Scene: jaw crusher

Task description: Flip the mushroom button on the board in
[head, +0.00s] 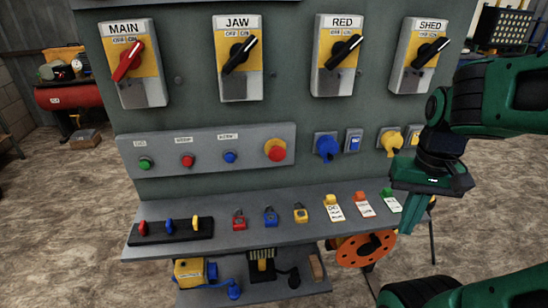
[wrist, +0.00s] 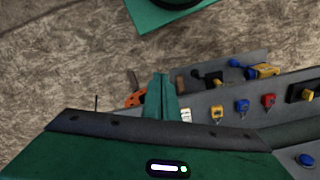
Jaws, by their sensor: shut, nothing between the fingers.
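The mushroom button (head: 275,151) is red on a round yellow base. It sits at the right end of the grey button strip (head: 210,165) on the board (head: 195,90) in the head view. My gripper (head: 412,216) is to the right of it and lower, near the right end of the shelf, well apart from the button. In the wrist view my gripper's green fingers (wrist: 164,88) are together, with nothing held. The mushroom button does not show in the wrist view.
Small green, red and blue buttons share the strip. Blue and yellow sockets (head: 327,146) are between the mushroom button and my arm. Rotary switches (head: 240,55) line the board above. The shelf (head: 180,253) below holds padlocks (head: 270,216) and tags (head: 333,208).

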